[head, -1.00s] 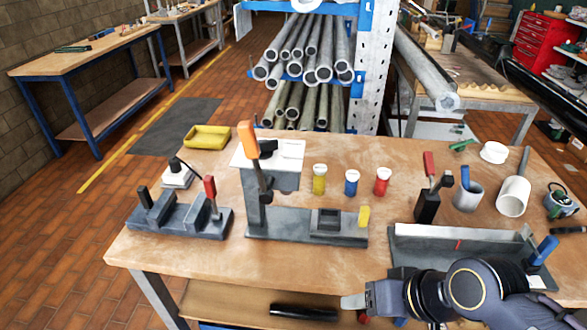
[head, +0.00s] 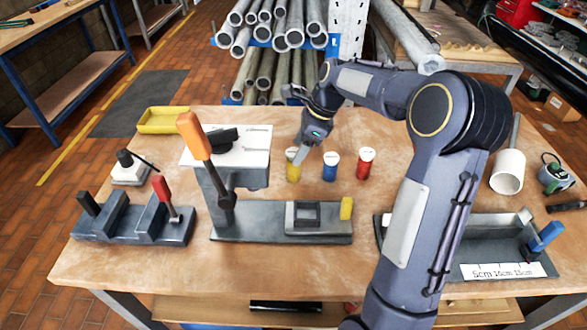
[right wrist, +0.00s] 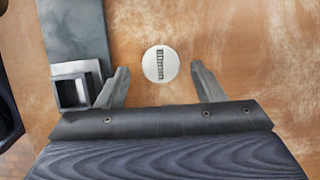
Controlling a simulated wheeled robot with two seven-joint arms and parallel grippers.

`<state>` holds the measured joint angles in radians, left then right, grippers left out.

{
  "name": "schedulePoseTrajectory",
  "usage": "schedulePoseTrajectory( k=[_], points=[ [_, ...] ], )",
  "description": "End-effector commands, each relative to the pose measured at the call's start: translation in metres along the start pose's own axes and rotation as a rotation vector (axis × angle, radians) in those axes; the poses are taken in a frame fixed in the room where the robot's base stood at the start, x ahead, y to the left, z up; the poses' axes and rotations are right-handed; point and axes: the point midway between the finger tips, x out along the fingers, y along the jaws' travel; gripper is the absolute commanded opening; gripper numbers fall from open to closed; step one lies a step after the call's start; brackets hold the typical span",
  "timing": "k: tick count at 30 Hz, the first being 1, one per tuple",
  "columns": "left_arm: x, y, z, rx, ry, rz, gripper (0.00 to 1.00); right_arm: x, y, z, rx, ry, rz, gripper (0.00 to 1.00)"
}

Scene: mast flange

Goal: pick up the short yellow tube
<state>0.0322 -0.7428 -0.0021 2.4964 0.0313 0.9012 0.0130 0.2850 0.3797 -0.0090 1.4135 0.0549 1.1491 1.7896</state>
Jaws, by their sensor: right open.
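The short yellow tube (head: 293,172) stands upright on the wooden table with a white cap, left of a blue tube (head: 330,168) and a red tube (head: 366,164). My right gripper (head: 301,156) is open, at the top of the yellow tube, partly covering its cap. In the right wrist view, a round white cap (right wrist: 160,64) with dark markings shows between the two open fingers, with gaps on both sides. The tube's body is hidden there. My left gripper is not in view.
A grey fixture (head: 260,222) with a square socket and an orange-handled clamp (head: 198,140) stands in front and to the left. A yellow tray (head: 163,120) is at the back left. A white cylinder (head: 507,172) and grey trough (head: 470,250) are on the right.

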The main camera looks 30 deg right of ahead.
Motion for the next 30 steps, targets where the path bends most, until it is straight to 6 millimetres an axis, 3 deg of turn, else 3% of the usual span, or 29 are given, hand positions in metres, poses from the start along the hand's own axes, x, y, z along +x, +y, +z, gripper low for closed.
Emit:
schedulePoseTrajectory(
  k=[13, 23, 30],
  points=[
    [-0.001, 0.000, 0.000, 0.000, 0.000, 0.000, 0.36, 0.060, -0.002, -0.003, -0.002, 0.001, 0.002, 0.62],
    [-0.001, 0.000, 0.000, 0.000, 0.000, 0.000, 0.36, 0.068, -0.002, -0.003, -0.004, 0.000, -0.001, 0.62],
    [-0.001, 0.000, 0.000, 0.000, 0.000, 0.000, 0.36, 0.068, -0.002, -0.003, -0.004, 0.000, -0.001, 0.32]
  ],
)
